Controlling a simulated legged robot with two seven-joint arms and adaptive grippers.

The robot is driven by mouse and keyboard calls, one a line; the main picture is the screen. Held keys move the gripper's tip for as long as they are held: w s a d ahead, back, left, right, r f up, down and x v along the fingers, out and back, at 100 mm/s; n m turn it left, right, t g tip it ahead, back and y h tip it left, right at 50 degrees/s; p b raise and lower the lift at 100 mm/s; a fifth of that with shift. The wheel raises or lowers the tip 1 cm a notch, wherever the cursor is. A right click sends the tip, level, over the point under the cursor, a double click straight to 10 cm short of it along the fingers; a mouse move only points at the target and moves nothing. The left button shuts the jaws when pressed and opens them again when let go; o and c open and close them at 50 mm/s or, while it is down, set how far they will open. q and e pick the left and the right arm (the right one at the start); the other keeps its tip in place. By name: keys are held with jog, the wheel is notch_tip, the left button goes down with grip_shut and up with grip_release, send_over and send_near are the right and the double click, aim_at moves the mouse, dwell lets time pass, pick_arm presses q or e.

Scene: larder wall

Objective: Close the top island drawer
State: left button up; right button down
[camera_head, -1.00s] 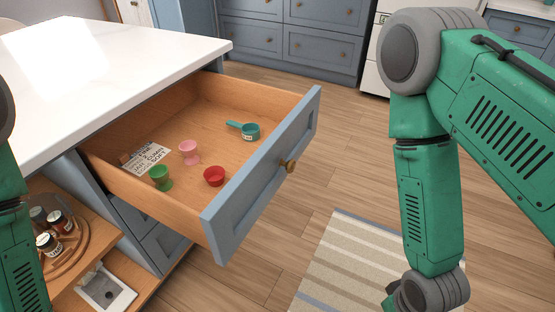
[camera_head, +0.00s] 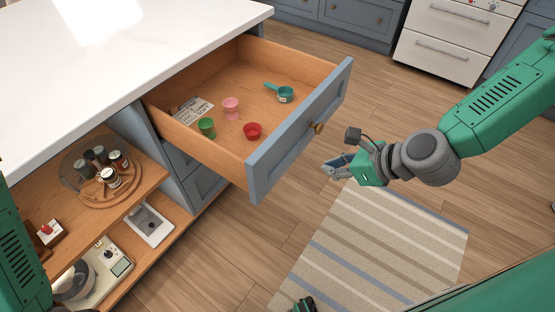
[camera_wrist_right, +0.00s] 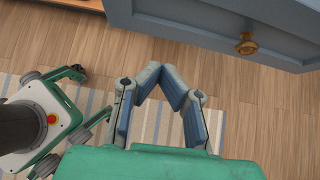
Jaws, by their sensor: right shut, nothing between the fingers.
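The top island drawer (camera_head: 300,133) is pulled well out, with a blue-grey front and a round brass knob (camera_head: 318,128). Inside are a teal measuring cup (camera_head: 285,94), a pink egg cup (camera_head: 231,107), a green egg cup (camera_head: 207,128), a red cup (camera_head: 252,130) and a printed card (camera_head: 193,109). My right gripper (camera_head: 328,168) is in front of the drawer, below and right of the knob, apart from it. In the wrist view its fingertips (camera_wrist_right: 172,75) meet with nothing between them, and the knob (camera_wrist_right: 247,44) is at upper right. My left gripper is not identifiable.
The white island top (camera_head: 120,50) is behind the drawer. Open shelves at left hold a turntable of jars (camera_head: 108,175) and a scale (camera_head: 105,265). A striped rug (camera_head: 380,250) lies on the wood floor.

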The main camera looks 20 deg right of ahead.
jog(key=b, duration=0.2)
send_near(282, 163)
jog(key=x, duration=0.6)
jog(key=shift+s+a+f, duration=0.1)
jog(key=shift+s+a, duration=0.15)
jog(key=shift+s, duration=0.05)
jog(key=shift+w+a, duration=0.1)
jog(key=shift+w, duration=0.3)
jog(key=shift+w+d, duration=0.1)
jog(key=shift+d, duration=0.15)
pick_arm(q)
jog(key=shift+w+d+f, duration=0.1)
jog(key=shift+d+f, duration=0.4)
jog(key=shift+f, duration=0.25)
jog(key=shift+a, duration=0.1)
pick_arm(e)
jog(key=shift+a, duration=0.2)
